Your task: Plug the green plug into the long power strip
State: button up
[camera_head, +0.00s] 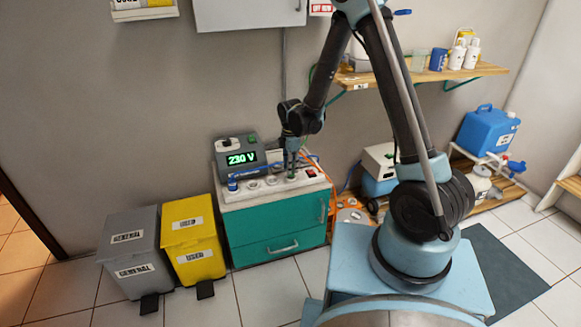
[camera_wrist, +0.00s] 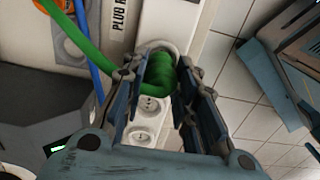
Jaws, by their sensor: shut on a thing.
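The long white power strip (camera_head: 268,189) lies along the front of the teal cabinet's top. In the wrist view the strip (camera_wrist: 180,22) runs under my gripper, with two bare round sockets (camera_wrist: 144,135) nearer the wrist. My gripper (camera_head: 290,173) points down over the strip. In the wrist view my gripper (camera_wrist: 160,75) is shut on the green plug (camera_wrist: 160,72), whose green cable leaves to the upper left. The plug is at a round socket, whose rim shows just past it. Its prongs are hidden, so I cannot tell whether it is seated.
A blue plug (camera_head: 232,186) stands at the strip's left end, and a blue cable (camera_wrist: 92,62) runs beside the green one. A grey meter reading 230 V (camera_head: 240,157) stands behind the strip. Grey (camera_head: 128,245) and yellow (camera_head: 190,238) bins stand left of the teal cabinet (camera_head: 262,236).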

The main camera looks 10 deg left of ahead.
jog(key=shift+f, duration=0.85)
dwell(0.6)
jog(key=o, duration=1.2)
jog(key=shift+c, duration=0.2)
notch_tip(320, 180, up, 12)
jog(key=shift+f, duration=0.1)
jog(key=s+d+r+m, duration=0.2)
jog(key=d+r+m, duration=0.25)
jog(key=d, duration=0.35)
jog(key=s+d+r+m+t, duration=0.1)
jog(key=s+d+r+m, duration=0.15)
jog(key=d+r, duration=0.45)
jog(key=s+d+r+m, duration=0.15)
jog(key=d+m, duration=0.25)
jog(key=d, duration=0.6)
jog(key=s+d+f+m+t, duration=0.1)
jog(key=s+d+f+m, duration=0.2)
jog(key=s+d+m, duration=1)
jog(key=s+d, duration=0.2)
jog(key=s, duration=0.2)
jog(key=shift+s+d, duration=0.15)
jog(key=shift+d, duration=0.1)
